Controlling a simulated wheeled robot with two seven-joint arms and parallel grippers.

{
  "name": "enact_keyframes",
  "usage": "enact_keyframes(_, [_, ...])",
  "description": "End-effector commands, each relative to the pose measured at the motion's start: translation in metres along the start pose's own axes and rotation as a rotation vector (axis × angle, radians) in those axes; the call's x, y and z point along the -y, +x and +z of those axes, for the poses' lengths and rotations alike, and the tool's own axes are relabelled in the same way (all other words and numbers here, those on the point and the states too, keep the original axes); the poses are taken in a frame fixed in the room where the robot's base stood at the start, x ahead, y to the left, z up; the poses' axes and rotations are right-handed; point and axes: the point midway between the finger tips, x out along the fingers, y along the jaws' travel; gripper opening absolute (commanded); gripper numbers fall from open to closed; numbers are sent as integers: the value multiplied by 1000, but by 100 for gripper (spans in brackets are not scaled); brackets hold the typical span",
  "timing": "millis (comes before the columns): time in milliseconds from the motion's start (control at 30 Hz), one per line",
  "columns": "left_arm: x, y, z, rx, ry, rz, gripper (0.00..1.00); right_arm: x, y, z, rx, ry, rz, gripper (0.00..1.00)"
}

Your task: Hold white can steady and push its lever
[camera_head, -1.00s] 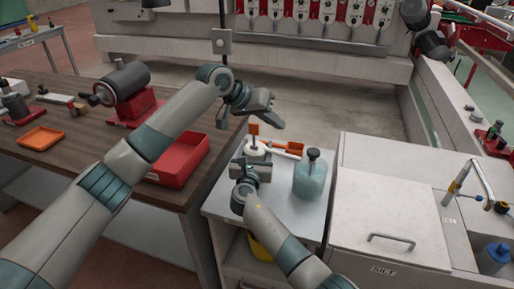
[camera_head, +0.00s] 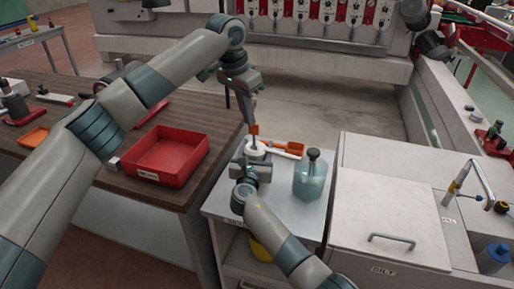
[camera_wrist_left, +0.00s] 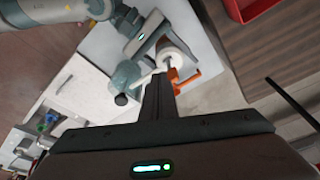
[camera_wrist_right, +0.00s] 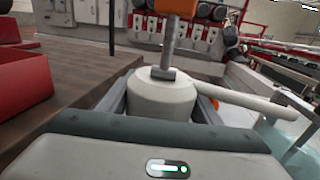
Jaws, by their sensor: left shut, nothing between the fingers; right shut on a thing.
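The white can (camera_wrist_right: 162,98) stands on the small grey cabinet top, with a spout pointing right and a grey stem with an orange lever (camera_wrist_right: 175,7) on top. In the head view the can (camera_head: 254,152) is partly hidden by my right gripper (camera_head: 252,162), which is shut around its body. My left gripper (camera_head: 252,122) points down just above the can, its closed fingertips close to the orange lever (camera_head: 254,129). In the left wrist view the closed fingers (camera_wrist_left: 158,82) reach toward the can (camera_wrist_left: 172,55); I cannot tell whether they touch the lever.
A teal bottle (camera_head: 311,175) with a dark cap stands right of the can. An orange tool (camera_head: 288,149) lies behind it. A red tray (camera_head: 167,155) sits on the wooden bench to the left. A grey cabinet (camera_head: 392,205) stands to the right.

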Motion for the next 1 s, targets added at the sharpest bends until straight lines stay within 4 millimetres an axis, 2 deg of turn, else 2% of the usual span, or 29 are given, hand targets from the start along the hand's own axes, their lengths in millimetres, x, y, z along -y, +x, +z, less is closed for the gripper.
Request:
enact_keyframes(267, [0,11,3,0,-1,1,0,0,0,0,0,-1,0,37])
enact_keyframes(800, [0,58,14,-1,-1,2,0,0,0,0,0,-1,0,37])
enact_keyframes(1000, [0,64,16,-2,-1,1,0,0,0,0,0,-1,0,37])
